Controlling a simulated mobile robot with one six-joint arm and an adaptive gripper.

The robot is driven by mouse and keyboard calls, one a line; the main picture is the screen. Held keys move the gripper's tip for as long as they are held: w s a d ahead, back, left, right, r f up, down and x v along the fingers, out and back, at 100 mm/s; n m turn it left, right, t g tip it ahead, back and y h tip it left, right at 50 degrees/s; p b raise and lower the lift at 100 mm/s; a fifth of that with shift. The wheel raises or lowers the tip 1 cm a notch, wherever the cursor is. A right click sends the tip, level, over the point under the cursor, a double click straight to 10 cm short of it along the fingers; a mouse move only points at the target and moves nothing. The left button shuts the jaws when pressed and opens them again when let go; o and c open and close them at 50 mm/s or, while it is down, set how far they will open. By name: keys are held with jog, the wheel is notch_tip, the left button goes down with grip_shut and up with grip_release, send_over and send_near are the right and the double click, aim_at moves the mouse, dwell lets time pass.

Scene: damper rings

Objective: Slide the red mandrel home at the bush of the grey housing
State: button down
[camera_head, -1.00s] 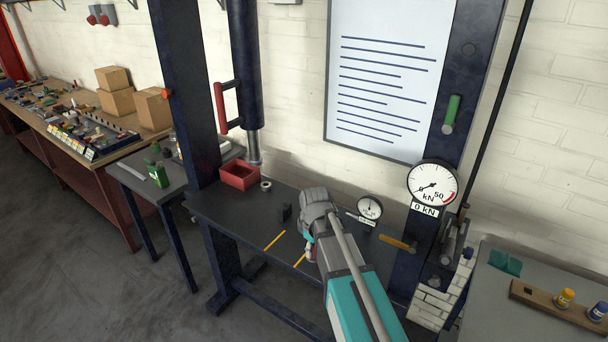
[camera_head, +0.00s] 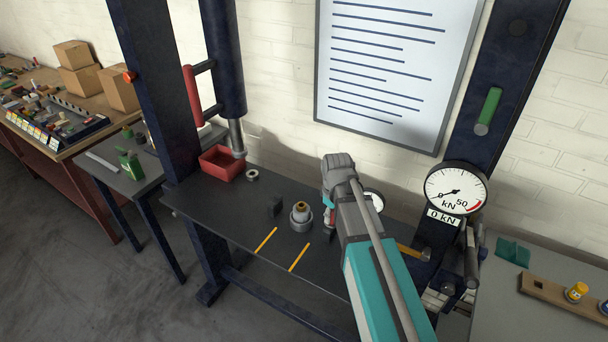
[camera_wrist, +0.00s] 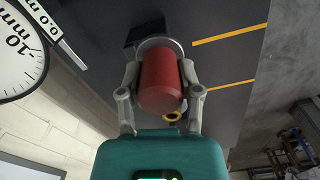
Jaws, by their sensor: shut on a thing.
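The grey housing (camera_head: 301,221) stands on the dark press table, with the brass-coloured bush (camera_head: 300,206) showing on top. My gripper (camera_head: 328,214) is just right of the housing in the head view and apart from it there, its fingers partly hidden by my arm. In the wrist view my gripper (camera_wrist: 160,88) is shut on the red mandrel (camera_wrist: 160,82), a finger on each side. The mandrel hides most of what lies behind it. A grey rim shows past its upper end and a brass ring (camera_wrist: 172,117) past its lower end.
A dark block (camera_head: 275,205) stands left of the housing. A red bin (camera_head: 222,162) and a small ring (camera_head: 252,174) are at the back left. A dial gauge (camera_head: 373,199) is behind my arm. Two yellow lines mark the clear front of the table.

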jog(key=shift+w+d, duration=0.1)
jog(key=shift+w+r, duration=0.1)
jog(key=shift+r, duration=0.05)
jog(key=w+a+r+m+p, duration=0.2)
jog(key=w+a+r+p, duration=0.5)
jog(key=w+a, duration=0.1)
jog(key=shift+a, duration=0.7)
jog(key=shift+f+b, duration=2.05)
jog(key=shift+f, duration=0.15)
jog(key=shift+s, duration=0.1)
